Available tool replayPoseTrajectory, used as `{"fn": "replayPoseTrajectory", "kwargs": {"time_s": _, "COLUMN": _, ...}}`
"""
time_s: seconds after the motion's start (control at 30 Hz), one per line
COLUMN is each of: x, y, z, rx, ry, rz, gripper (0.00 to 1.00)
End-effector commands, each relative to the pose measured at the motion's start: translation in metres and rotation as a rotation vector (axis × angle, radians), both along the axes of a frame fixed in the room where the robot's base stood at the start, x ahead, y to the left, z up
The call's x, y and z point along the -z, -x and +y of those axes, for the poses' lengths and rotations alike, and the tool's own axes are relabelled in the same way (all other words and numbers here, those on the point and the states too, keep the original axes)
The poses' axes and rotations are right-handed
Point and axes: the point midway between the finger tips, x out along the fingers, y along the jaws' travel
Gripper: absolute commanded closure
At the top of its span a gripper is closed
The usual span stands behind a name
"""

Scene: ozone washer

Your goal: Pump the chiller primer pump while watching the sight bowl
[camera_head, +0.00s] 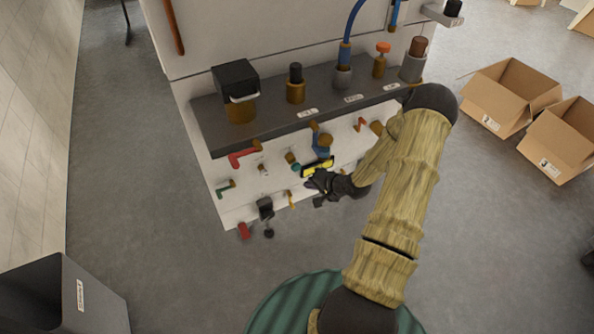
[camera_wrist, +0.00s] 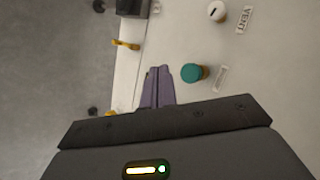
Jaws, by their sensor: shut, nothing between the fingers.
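My gripper (camera_head: 314,186) is in front of the white panel (camera_head: 235,205) in the head view. In the wrist view its two purple-grey fingers (camera_wrist: 158,72) are together, with nothing between them. A round teal knob (camera_wrist: 192,72) on the panel is just right of the fingertips, apart from them in the picture. I cannot tell whether this knob is the chiller primer pump. An amber, black-topped cylinder (camera_head: 296,84) and an amber body with a black box top (camera_head: 239,105) stand on the grey ledge. I cannot tell which part is the sight bowl.
The panel holds a red handle (camera_head: 242,157), a green handle (camera_head: 226,188) and a yellow handle (camera_wrist: 125,44). The grey ledge (camera_head: 270,122) overhangs them. Open cardboard boxes (camera_head: 510,95) stand at right, a dark bin (camera_head: 55,300) at lower left. The floor left of the panel is clear.

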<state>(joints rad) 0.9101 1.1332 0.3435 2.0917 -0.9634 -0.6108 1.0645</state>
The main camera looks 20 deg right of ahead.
Motion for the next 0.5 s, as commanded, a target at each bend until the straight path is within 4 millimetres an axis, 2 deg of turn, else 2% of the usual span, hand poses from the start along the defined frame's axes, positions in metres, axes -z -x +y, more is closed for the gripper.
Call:
{"fn": "replayPoseTrajectory", "kwargs": {"time_s": 0.3, "x": -0.002, "y": -0.037, "z": 0.002, "rx": -0.001, "ry": 0.000, "rz": -0.001, "gripper": 1.00}}
{"fn": "replayPoseTrajectory", "kwargs": {"time_s": 0.5, "x": -0.001, "y": -0.048, "z": 0.002, "rx": 0.000, "ry": 0.000, "rz": 0.000, "gripper": 1.00}}
